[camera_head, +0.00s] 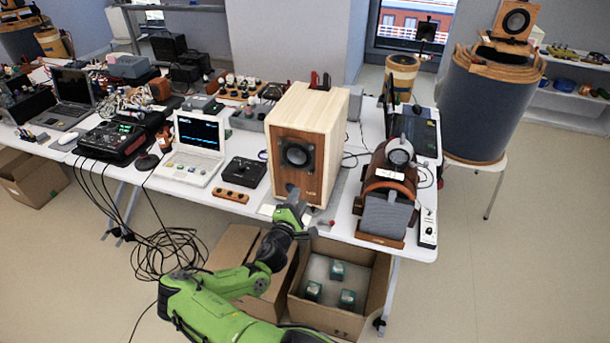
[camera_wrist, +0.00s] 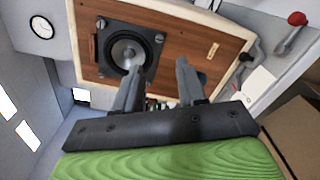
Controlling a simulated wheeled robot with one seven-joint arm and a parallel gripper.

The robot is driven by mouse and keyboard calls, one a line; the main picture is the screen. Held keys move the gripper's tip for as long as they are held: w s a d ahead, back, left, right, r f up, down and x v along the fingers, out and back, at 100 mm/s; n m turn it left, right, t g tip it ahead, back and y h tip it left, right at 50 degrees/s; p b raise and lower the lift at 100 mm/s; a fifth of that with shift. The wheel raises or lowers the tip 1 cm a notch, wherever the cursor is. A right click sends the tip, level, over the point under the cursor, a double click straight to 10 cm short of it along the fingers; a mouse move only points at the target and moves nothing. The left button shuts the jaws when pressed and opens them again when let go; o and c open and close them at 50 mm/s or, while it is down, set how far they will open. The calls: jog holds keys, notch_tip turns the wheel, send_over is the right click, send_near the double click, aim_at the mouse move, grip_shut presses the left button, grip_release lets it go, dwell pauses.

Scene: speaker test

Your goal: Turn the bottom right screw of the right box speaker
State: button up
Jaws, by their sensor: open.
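The box speaker (camera_head: 297,153), with a pale wood cabinet and brown front, stands upright near the table's front edge. In the wrist view its front (camera_wrist: 180,45) appears turned sideways, with a round driver (camera_wrist: 128,52) in a black square frame. A small dark screw (camera_wrist: 158,38) shows at the frame's corner nearest the label and red knob, apparently its bottom right. My gripper (camera_head: 291,192) is in front of the speaker's lower front. In the wrist view my gripper (camera_wrist: 160,67) is open, with nothing between its fingers. Contact with the speaker cannot be told.
Right of the speaker is a brown rounded device (camera_head: 384,205) with headphones (camera_head: 399,152). Left are a small black box (camera_head: 243,172) and a white instrument (camera_head: 197,148). A red-topped knob (camera_wrist: 297,18) is near the speaker. An open carton (camera_head: 330,318) stands below on the floor.

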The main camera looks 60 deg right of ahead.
aim_at(310, 174)
jog(key=d, duration=0.3)
jog(key=w+d, duration=0.1)
jog(key=d, duration=0.3)
jog(key=w+d, duration=0.1)
jog(key=d, duration=0.3)
jog(key=shift+c, duration=0.4)
grip_shut()
